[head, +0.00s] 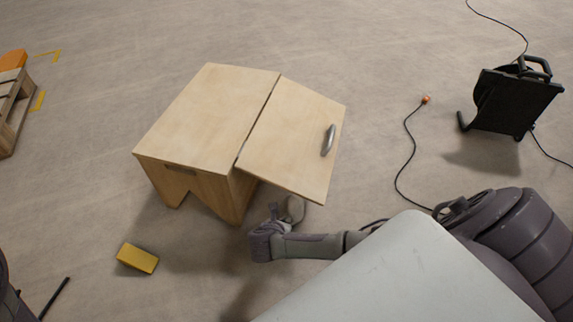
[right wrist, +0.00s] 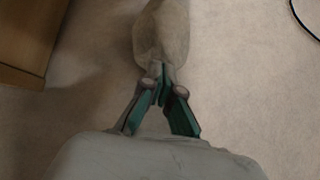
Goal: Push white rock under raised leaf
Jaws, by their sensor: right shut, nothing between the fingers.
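The raised leaf (head: 295,135) is a pale wooden panel with a metal handle, standing out from the right side of a wooden bench (head: 205,115). The white rock (head: 296,207) looks greyish and sits on the floor by the leaf's near lower edge. In the right wrist view the rock (right wrist: 162,38) is straight ahead of the fingertips. My right gripper (head: 281,213) is shut and empty, close against the rock; its fingers also show in the wrist view (right wrist: 163,85). I cannot tell whether they touch. My left gripper is out of view.
A yellow block (head: 137,258) lies on the floor at the lower left. A black cable reel (head: 512,98) stands at the right, with its cable (head: 409,150) running over the floor. A pallet (head: 12,105) is at the left edge.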

